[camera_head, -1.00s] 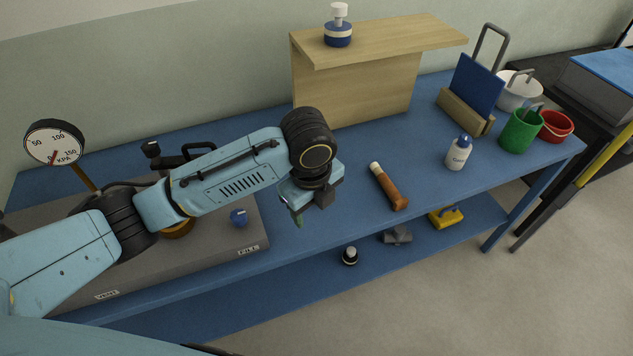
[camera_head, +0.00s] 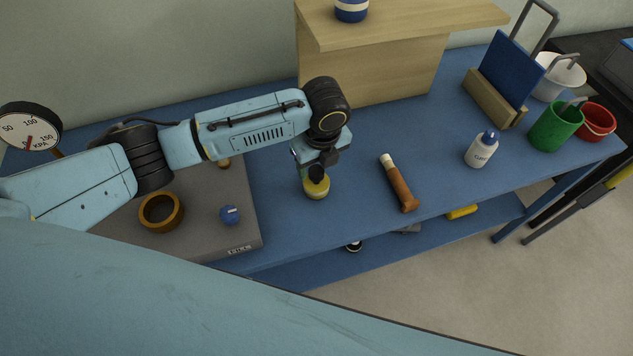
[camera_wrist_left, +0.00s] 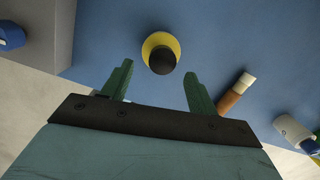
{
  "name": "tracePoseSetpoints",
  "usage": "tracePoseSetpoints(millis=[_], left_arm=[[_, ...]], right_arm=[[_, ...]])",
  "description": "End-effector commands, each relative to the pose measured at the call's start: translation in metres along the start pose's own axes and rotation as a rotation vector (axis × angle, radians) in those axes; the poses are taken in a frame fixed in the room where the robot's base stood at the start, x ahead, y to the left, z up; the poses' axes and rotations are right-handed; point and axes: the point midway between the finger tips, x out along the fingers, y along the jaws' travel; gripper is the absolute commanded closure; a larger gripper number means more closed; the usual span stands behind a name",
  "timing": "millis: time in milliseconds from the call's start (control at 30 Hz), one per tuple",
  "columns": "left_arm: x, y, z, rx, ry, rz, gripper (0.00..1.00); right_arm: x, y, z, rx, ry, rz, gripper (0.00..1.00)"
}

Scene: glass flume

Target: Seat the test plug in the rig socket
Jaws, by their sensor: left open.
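A yellow plug with a black knob (camera_head: 317,188) stands on the blue bench just under my left gripper (camera_head: 308,170). In the left wrist view the yellow plug (camera_wrist_left: 160,50) shows just beyond the two green fingertips, roughly midway between them. My left gripper (camera_wrist_left: 158,80) is open and empty. An amber ring-shaped socket (camera_head: 161,212) sits on the grey rig slab (camera_head: 205,235), left of the gripper. My right gripper is not in view.
A blue knob (camera_head: 229,214) and a pressure gauge (camera_head: 30,128) are on the rig. A brown-handled tool (camera_head: 400,185) and a white bottle (camera_head: 481,150) stand or lie right of the plug. A wooden shelf (camera_head: 385,65) rises behind; a blue-and-white plug (camera_head: 351,9) is on top.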

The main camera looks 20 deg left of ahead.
Motion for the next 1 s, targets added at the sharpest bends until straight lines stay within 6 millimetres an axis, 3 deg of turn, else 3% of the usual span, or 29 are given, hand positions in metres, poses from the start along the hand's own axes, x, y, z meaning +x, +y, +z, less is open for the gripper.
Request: tracePoseSetpoints(millis=[100, 200, 400, 633, 1000], left_arm=[[0.015, 0.000, 0.002, -0.001, 0.000, 0.004, 0.41], [0.031, -0.001, 0.004, -0.002, 0.000, 0.004, 0.41], [0.050, -0.001, 0.004, 0.000, -0.001, 0.001, 0.41], [0.050, -0.001, 0.004, 0.001, -0.001, 0.000, 0.41], [0.050, -0.001, 0.004, 0.000, -0.001, 0.001, 0.89]], right_arm=[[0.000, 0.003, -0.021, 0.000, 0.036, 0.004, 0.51], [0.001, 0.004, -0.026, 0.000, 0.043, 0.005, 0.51], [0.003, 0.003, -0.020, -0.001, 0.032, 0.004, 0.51], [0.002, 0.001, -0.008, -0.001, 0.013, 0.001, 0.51], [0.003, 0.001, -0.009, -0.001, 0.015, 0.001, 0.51]])
